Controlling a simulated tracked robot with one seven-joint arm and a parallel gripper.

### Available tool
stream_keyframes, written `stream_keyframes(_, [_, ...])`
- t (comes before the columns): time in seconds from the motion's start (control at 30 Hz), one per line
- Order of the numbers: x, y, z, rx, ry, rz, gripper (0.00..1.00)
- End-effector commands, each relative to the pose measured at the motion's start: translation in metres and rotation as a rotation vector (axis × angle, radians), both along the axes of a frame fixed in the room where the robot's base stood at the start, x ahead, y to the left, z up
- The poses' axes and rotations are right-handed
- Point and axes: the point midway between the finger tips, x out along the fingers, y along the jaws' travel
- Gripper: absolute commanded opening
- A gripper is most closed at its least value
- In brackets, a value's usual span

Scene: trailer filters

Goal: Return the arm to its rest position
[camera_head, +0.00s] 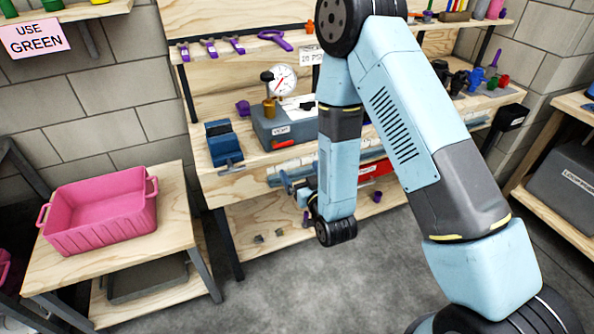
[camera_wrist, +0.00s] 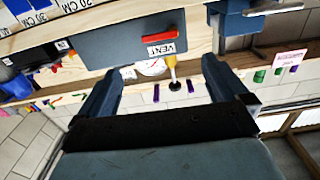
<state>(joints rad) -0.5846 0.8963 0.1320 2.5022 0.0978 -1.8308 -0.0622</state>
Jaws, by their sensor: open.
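My arm is light blue and dark grey. It rises from the lower right, folds at the top and hangs down in front of the workbench (camera_head: 245,185) in the head view. My gripper (camera_head: 296,188) shows small and partly hidden behind my own wrist there, close to the bench's front. In the wrist view my gripper (camera_wrist: 161,68) has its two dark blue fingers wide apart, with nothing held between them. The grey box with a VENT label (camera_wrist: 120,40) and a red bar (camera_wrist: 174,33) lies beyond the fingertips.
A pink crate (camera_head: 100,208) stands on a low wooden table (camera_head: 170,240) at left. A blue vise (camera_head: 222,143), the grey box (camera_head: 290,124) and a dial gauge (camera_head: 283,80) are on the bench. The grey floor (camera_head: 300,290) in front is clear.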

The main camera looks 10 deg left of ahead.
Motion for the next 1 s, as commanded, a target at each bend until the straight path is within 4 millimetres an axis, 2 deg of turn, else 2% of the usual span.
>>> stream_keyframes(0.5, [0.0, -0.002, 0.0, 0.0, 0.0, -0.003, 1.0])
stream_keyframes(0.63, [0.006, -0.004, 0.006, -0.006, 0.009, -0.008, 1.0])
stream_keyframes(0.77, [0.022, -0.01, 0.022, -0.026, 0.04, -0.024, 1.0])
stream_keyframes(1.0, [0.055, -0.032, 0.063, -0.082, 0.135, -0.066, 1.0])
